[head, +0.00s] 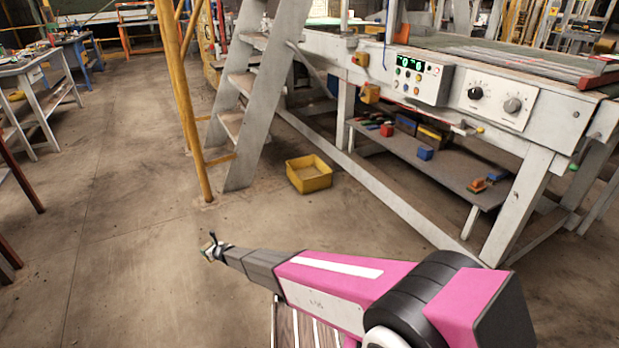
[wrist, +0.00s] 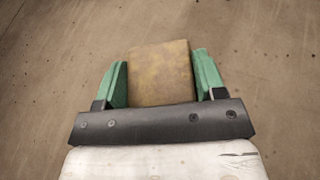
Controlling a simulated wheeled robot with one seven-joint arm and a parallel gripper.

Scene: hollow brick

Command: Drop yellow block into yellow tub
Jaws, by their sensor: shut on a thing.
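A yellow tub (head: 309,175) stands on the floor near the foot of the grey ladder in the head view. It is open at the top, and its inside looks empty. My gripper (head: 210,247) is out over the floor to the left of the tub and nearer to me, apart from it. In the wrist view my gripper (wrist: 160,85) is shut on the worn yellow block (wrist: 160,72), which sits between the two green fingers. Only bare floor shows behind the block there, and the tub is out of that view.
A grey ladder (head: 262,110) and a yellow post (head: 186,100) stand just left of and behind the tub. A white machine frame (head: 520,205) with a low shelf (head: 445,168) of small coloured blocks fills the right. The floor (head: 120,220) on the left is clear.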

